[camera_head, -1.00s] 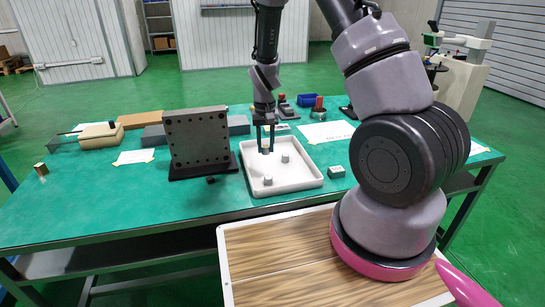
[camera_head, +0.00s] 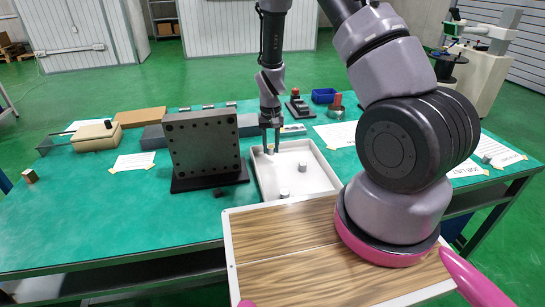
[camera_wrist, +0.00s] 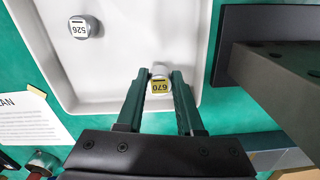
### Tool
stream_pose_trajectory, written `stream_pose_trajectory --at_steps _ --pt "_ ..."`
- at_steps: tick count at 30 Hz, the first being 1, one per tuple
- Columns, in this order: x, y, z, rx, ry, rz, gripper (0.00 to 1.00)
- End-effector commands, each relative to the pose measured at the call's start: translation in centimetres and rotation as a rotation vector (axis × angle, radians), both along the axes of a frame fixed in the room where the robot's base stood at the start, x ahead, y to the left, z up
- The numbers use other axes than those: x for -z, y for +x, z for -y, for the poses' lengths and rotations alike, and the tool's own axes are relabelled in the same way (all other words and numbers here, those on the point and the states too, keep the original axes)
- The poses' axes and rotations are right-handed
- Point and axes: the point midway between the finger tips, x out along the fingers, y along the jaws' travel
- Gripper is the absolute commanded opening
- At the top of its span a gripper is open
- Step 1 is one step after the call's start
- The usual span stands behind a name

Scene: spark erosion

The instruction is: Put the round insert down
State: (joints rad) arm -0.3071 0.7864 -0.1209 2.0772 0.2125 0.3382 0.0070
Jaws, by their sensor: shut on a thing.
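An upright dark plate with holes (camera_head: 205,145) stands on a black base just left of the tray. A small dark piece (camera_head: 218,193) lies by that base. A brass-coloured block (camera_head: 30,176) is at the far left. Paper sheets (camera_head: 335,134) lie beyond the tray. The green table's left front is clear.

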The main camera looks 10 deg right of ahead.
Motion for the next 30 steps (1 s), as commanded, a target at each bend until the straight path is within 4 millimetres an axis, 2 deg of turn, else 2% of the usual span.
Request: stream_pose_trajectory --at_steps 9,19,20,21,22,30 --pt "4.0 -0.1 0.0 0.0 0.0 -0.002 0.0" --pt "4.2 -0.1 0.0 0.0 0.0 -0.001 0.0" --pt "4.3 0.0 0.0 0.0 0.0 -0.001 0.4" --pt "4.2 0.0 0.0 0.0 0.0 -0.001 0.55" --pt "4.2 0.0 0.0 0.0 0.0 -0.001 0.66" --pt "4.2 0.0 0.0 0.0 0.0 -0.001 0.66"
